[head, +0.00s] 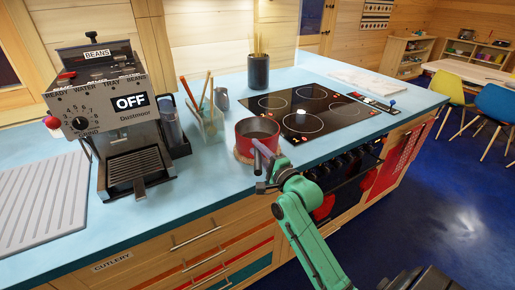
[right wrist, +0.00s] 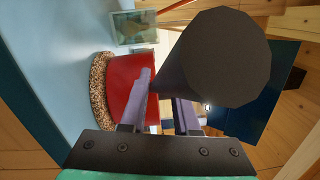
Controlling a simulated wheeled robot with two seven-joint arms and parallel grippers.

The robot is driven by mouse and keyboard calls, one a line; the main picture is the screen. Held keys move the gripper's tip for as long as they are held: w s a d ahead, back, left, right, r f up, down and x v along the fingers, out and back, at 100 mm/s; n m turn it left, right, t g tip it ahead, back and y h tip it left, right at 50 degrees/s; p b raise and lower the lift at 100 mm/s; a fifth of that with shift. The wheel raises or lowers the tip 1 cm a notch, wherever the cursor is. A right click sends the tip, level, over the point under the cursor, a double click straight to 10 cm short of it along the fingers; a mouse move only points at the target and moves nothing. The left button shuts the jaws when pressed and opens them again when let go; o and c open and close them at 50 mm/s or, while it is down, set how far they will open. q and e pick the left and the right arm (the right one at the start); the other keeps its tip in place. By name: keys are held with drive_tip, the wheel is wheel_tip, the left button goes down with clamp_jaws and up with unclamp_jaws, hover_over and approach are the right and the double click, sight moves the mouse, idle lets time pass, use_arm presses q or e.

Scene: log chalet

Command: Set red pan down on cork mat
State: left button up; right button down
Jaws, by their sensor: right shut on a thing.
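The red pan (head: 257,136) is upright at the counter's front edge, left of the hob. The cork mat (head: 238,157) shows as a thin brown rim under its lower left side. My right gripper (head: 265,165) is shut on the pan's handle at the front. In the right wrist view the dark round handle (right wrist: 222,60) runs between the fingers toward the red pan wall (right wrist: 125,85). The speckled cork mat (right wrist: 102,92) lies right by the pan's base there. I cannot tell whether they touch. My left gripper is out of view.
An open holder with utensils (head: 210,120) stands just left of the pan. The black hob (head: 310,107) is to the right, and a dark utensil pot (head: 258,72) is behind. A coffee machine (head: 110,120) stands farther left.

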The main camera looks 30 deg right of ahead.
drive_tip(key=shift+r, duration=0.1)
idle(0.4)
drive_tip(key=c, duration=0.6)
unclamp_jaws()
drive_tip(key=shift+s, duration=0.15)
